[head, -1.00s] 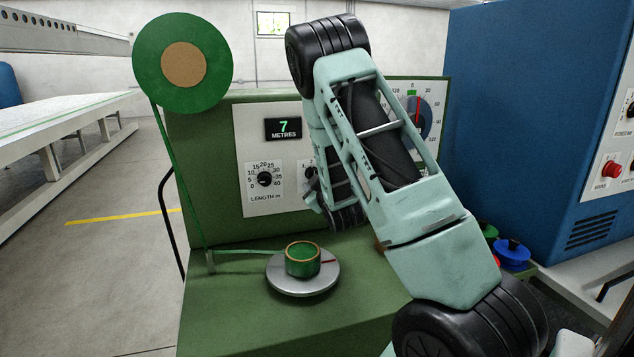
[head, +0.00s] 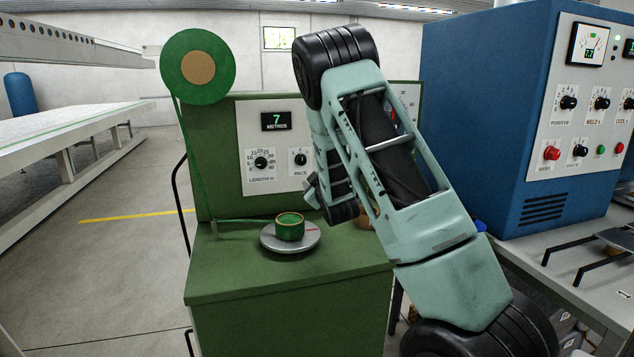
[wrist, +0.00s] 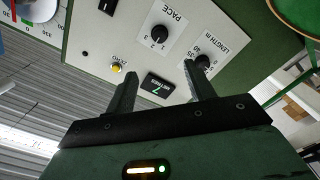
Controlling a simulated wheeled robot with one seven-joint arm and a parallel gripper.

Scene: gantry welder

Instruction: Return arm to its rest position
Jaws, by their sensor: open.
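My arm is folded up in front of the green winding machine (head: 240,285) in the head view, hiding part of its panel. My gripper (wrist: 160,80) shows in the wrist view with its two dark fingers apart and nothing between them. Behind the fingers are the machine's panel, the PACE knob (wrist: 156,38), the LENGTH knob (wrist: 203,64) and the display. In the head view the display (head: 276,121) reads 7 metres. A green coil (head: 289,226) sits on the round metal turntable (head: 290,243), with green strap running to it from the left.
A large green reel (head: 178,65) is at the machine's upper left. A blue welder cabinet (head: 480,120) with knobs and buttons stands at the right, above a grey bench (head: 560,262). A long white table (head: 90,125) is at the left. Open floor lies between it and the machine.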

